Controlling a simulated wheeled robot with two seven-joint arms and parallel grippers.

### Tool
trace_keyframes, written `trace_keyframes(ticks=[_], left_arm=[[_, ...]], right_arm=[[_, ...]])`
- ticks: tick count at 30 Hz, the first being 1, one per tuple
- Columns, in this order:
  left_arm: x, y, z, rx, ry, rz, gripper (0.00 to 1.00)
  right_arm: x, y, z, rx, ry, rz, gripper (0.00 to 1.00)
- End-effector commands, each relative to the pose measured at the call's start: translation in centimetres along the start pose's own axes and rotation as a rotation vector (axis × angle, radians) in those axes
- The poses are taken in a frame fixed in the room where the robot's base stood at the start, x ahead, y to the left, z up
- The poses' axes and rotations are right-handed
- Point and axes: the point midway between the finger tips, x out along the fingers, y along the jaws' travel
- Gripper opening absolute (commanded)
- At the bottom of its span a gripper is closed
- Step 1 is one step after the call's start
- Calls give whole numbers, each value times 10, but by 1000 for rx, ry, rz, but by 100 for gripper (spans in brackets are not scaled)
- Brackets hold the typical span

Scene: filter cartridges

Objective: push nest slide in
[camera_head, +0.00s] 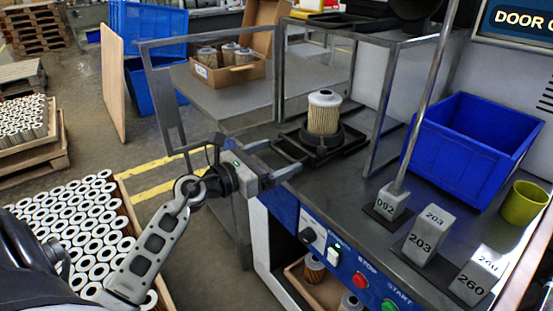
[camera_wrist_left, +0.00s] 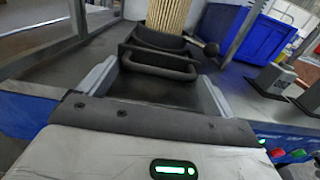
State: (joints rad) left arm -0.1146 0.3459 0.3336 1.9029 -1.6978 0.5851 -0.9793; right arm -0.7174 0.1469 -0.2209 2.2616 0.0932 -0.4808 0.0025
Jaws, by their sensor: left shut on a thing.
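The nest slide (camera_head: 343,150) is a black tray on the grey bench, inside the metal guard frame. A pale pleated filter cartridge (camera_head: 323,115) with a white top stands upright in its dark round nest. My left gripper (camera_head: 287,158) is at the slide's near-left end, its two grey fingers pointing at it. In the left wrist view the fingers reach along both sides of the slide's dark handle (camera_wrist_left: 158,65), shut on it. The cartridge (camera_wrist_left: 168,14) rises behind the handle, its top out of that view. My right gripper is not in view.
A guard door (camera_head: 155,100) stands open at the left. A blue bin (camera_head: 470,145), a green cup (camera_head: 523,203) and numbered blocks (camera_head: 428,242) stand to the right. A control panel (camera_head: 335,258) is on the bench front. A crate of cartridges (camera_head: 70,215) is at lower left.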

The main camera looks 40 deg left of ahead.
Motion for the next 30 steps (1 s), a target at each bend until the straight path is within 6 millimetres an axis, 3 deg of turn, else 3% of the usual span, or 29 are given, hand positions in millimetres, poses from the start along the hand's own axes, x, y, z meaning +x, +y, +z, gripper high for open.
trace_keyframes(ticks=[2, 3, 4, 11, 16, 30], left_arm=[[-1, 3, 1, 3, -1, 7, 50], [0, 3, 1, 3, -2, 7, 96], [0, 2, 1, 3, -2, 7, 100], [0, 1, 0, 2, -1, 2, 100], [-16, 0, -2, 1, 2, 2, 100], [-123, 1, -3, 0, 2, 5, 100]], right_arm=[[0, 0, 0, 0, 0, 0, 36], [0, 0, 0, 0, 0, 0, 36], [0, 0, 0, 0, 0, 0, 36], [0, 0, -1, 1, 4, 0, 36], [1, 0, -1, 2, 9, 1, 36], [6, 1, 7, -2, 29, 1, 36]])
